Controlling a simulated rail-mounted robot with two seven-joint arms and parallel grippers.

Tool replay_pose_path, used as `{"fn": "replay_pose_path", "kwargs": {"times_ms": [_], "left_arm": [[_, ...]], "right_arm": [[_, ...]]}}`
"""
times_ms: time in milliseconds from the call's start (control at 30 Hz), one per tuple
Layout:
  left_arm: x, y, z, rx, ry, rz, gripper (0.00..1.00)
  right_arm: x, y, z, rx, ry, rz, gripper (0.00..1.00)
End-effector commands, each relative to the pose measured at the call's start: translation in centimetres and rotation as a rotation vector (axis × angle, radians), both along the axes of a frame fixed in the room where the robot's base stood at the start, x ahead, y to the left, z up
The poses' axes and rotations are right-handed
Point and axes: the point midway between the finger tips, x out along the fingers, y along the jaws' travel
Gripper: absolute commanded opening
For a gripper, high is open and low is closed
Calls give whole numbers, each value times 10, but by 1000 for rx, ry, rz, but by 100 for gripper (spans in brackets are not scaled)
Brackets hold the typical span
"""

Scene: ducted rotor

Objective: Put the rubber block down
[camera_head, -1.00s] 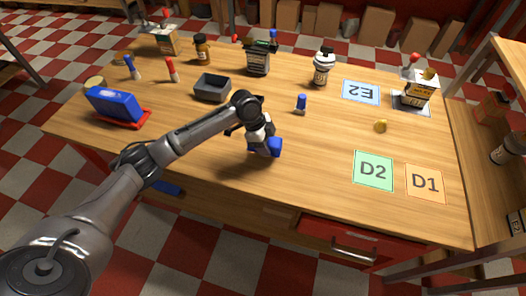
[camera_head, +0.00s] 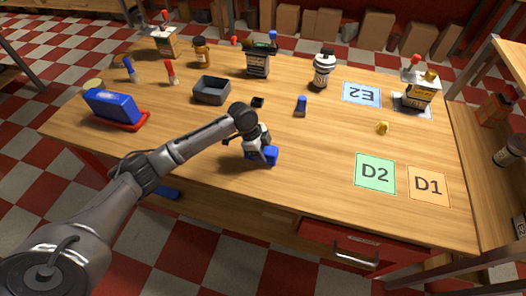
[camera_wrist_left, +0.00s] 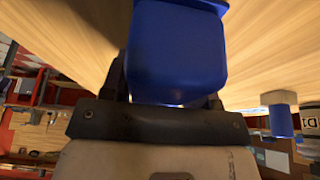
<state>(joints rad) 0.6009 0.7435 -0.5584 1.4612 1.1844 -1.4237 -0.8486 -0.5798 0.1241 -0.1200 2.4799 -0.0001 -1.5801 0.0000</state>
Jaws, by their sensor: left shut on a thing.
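My left gripper (camera_head: 262,154) is low over the front middle of the wooden table (camera_head: 320,150). It is shut on a blue block (camera_head: 270,156), which I take to be the rubber block. In the left wrist view the blue block (camera_wrist_left: 177,55) fills the space between the fingers, with the wood close behind it. I cannot tell whether it touches the table. The gripper hides part of the block. My right gripper is not in view.
A green D2 card (camera_head: 375,174) and an orange D1 card (camera_head: 428,186) lie to the right. A small black piece (camera_head: 258,101), a grey tray (camera_head: 211,90) and a blue-capped object (camera_head: 301,106) are behind the gripper. The wood around the gripper is mostly clear.

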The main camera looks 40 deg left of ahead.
Motion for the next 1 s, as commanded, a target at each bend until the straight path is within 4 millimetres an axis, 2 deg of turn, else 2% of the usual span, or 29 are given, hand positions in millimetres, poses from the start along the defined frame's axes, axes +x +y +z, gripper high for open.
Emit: {"fn": "replay_pose_path", "kwargs": {"times_ms": [67,100,333,633,767,1000], "left_arm": [[0,0,-2,0,1,0,28],[0,0,-2,1,1,0,58],[0,0,-2,1,1,0,80],[0,0,1,0,-1,0,80],[-2,6,16,3,-1,1,80],[-9,21,58,1,-1,-1,80]], "right_arm": [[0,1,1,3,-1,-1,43],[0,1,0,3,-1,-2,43],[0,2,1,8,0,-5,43],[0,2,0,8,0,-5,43],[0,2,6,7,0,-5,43],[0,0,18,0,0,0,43]]}}
